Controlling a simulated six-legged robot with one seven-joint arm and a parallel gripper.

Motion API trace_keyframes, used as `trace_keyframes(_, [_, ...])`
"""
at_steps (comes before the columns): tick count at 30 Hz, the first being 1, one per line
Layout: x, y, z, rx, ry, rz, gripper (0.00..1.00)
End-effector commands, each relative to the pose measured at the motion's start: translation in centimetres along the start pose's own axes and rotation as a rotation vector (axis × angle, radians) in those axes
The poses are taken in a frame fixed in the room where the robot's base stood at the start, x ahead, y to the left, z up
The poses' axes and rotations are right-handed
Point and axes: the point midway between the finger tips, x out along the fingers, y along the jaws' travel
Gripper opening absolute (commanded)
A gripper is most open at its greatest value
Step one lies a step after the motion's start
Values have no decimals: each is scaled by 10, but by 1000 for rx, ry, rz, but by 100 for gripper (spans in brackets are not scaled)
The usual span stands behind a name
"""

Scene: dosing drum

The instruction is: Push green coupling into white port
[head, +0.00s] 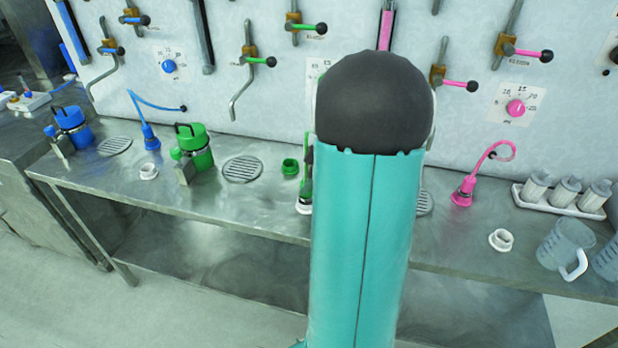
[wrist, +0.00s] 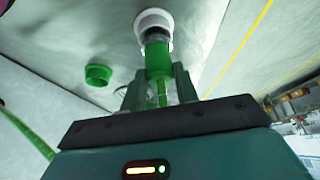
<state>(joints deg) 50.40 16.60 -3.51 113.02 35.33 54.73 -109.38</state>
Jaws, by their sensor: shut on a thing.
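The green coupling (wrist: 158,62) is between the two fingers of my gripper (wrist: 159,82), which is shut on it in the wrist view. Its dark front end meets the white port (wrist: 153,17) and lines up with it. I cannot tell how deep the end sits in the port. In the head view, my teal arm hides the gripper and most of this spot. A sliver of the green coupling (head: 306,180) and part of the white port (head: 303,208) show just left of my arm.
A loose green ring-shaped cap (head: 290,166) lies on the steel bench close by, left of the port. Farther left are a round drain grate (head: 243,169) and a green canister (head: 196,150). A pink coupling (head: 463,192) and another white port (head: 501,240) stand right of my arm.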

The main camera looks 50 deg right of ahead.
Motion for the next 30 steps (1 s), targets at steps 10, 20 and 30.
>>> trace_keyframes(10, [6,0,3,-1,0,1,5])
trace_keyframes(20, [6,0,3,-1,0,1,55])
trace_keyframes(30, [-2,0,-1,-1,0,1,55])
